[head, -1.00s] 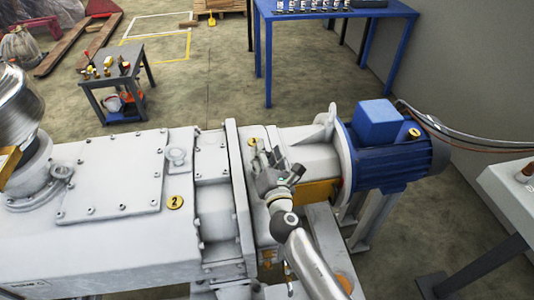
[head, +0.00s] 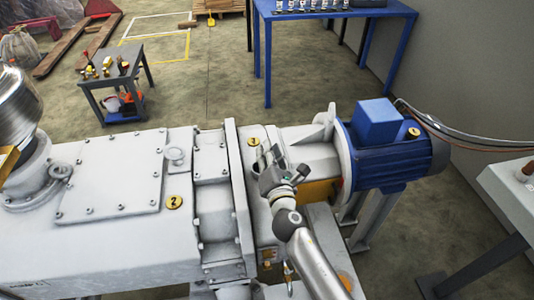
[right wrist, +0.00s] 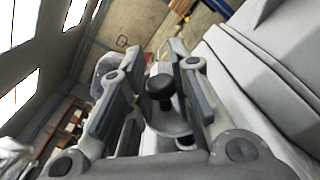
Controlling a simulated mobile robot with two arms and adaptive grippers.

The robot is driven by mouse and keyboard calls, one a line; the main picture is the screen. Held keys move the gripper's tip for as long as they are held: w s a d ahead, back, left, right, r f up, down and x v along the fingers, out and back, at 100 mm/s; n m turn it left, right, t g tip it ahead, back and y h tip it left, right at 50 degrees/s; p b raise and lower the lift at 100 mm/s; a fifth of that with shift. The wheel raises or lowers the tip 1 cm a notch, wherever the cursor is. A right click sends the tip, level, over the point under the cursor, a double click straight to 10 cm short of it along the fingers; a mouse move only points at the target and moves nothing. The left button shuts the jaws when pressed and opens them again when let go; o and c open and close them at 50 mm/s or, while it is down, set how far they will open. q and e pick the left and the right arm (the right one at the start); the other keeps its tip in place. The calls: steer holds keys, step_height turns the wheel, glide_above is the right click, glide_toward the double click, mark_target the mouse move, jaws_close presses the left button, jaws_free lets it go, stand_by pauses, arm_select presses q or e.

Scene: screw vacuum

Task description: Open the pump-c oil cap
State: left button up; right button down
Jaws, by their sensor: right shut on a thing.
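The pump is a large light grey housing (head: 110,180) across the head view, with a blue motor (head: 395,150) at its right end. My right gripper (head: 270,155) is over the pump's right section, beside the round yellow plate marked 3 (head: 253,142). In the right wrist view its two fingers (right wrist: 160,80) stand either side of a small black cap (right wrist: 160,88), and the gripper is shut on it. In the head view the cap is hidden by the gripper. Whether the cap has come loose cannot be told. My left gripper is not in view.
A yellow plate marked 2 (head: 174,202) is on the housing. A shiny metal cylinder (head: 18,100) stands at the left. A small grey cart (head: 115,68) and a blue table (head: 335,12) stand behind on open floor. A light grey cabinet (head: 510,185) is at the right.

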steer(key=m, duration=0.1)
steer(key=d+m, duration=0.1)
steer(key=m, duration=0.1)
steer(key=shift+w+d+f+b, duration=0.1)
steer(key=shift+w+d+b, duration=0.05)
steer(key=shift+d+b, duration=0.2)
steer(key=shift+w+d+f+m+b, duration=0.15)
steer(key=shift+d+m+b, duration=0.2)
steer(key=shift+m, duration=0.85)
steer(key=shift+w+d+f+m+b, duration=0.15)
steer(key=shift+d+m, duration=0.3)
steer(key=shift+m, duration=0.75)
steer(key=shift+s, duration=0.1)
steer(key=c, duration=1.3)
jaws_free()
